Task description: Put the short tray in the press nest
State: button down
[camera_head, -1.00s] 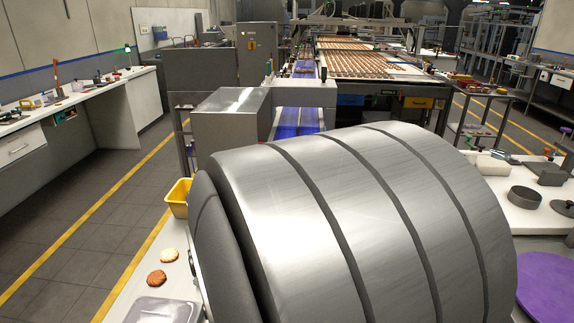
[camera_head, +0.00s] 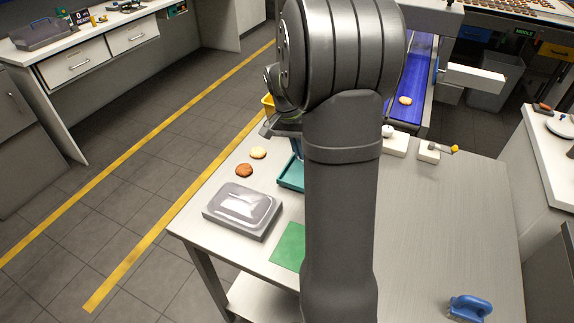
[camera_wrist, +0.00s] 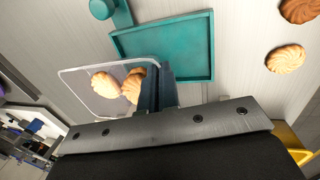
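The short tray (camera_wrist: 88,105) is a clear tray with a few pale biscuits bunched at its right end. In the wrist view it overlaps the left part of the press nest (camera_wrist: 190,78), a shallow teal rectangular frame with a raised rim. My gripper (camera_wrist: 160,85) has its dark blue fingers at the tray's right wall and looks closed on it. The tray's height above the nest is unclear. In the head view the nest's left part (camera_head: 290,178) shows, and my arm hides the tray and most of the gripper.
A teal knob (camera_wrist: 102,9) stands beside the nest. Two loose biscuits (camera_head: 258,153) (camera_head: 244,170) lie left of it. A grey lidded box (camera_head: 243,210), a green mat (camera_head: 288,247) and a blue-handled tool (camera_head: 470,308) are on the bench. The bench's right side is mostly clear.

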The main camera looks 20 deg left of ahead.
jog(key=a+f, duration=0.2)
jog(key=a, duration=0.1)
jog(key=a+f, duration=0.1)
jog(key=a, duration=0.1)
jog(key=shift+s, duration=0.1)
jog(key=shift+a+x, duration=0.25)
jog(key=shift+x, duration=0.7)
jog(key=shift+a+x, duration=0.2)
jog(key=shift+x, duration=0.8)
jog(key=shift+f, duration=0.2)
jog(key=c, duration=1.7)
grip_release()
jog(key=v, duration=1.2)
jog(key=shift+a+r, duration=0.1)
